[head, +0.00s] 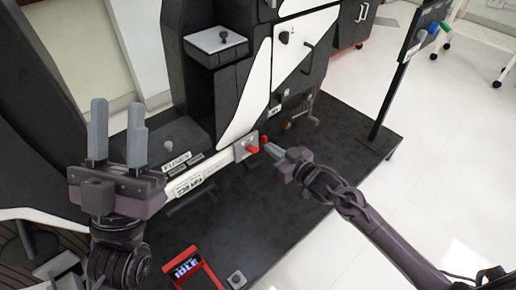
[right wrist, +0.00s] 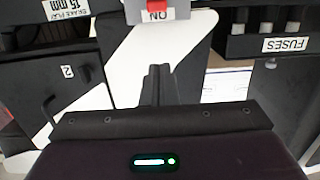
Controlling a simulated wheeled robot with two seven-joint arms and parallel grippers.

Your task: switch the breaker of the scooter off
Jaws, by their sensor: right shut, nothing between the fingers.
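The scooter's breaker (head: 246,146) is a small grey plate with a red lever (head: 253,150) on the lower side of the white and black scooter body. In the right wrist view the red lever (right wrist: 156,3) shows at the top edge, beside an upside-down ON label (right wrist: 157,15). My right gripper (head: 268,149) is shut and empty, its tips close to the right of the lever; contact cannot be told. Its fingers (right wrist: 158,72) are together in the right wrist view. My left gripper (head: 118,104) is open and empty at the left, fingers pointing up.
A FUSES label (head: 177,160) is on the scooter, left of the breaker. A post with a panel (head: 425,32) stands at the right.

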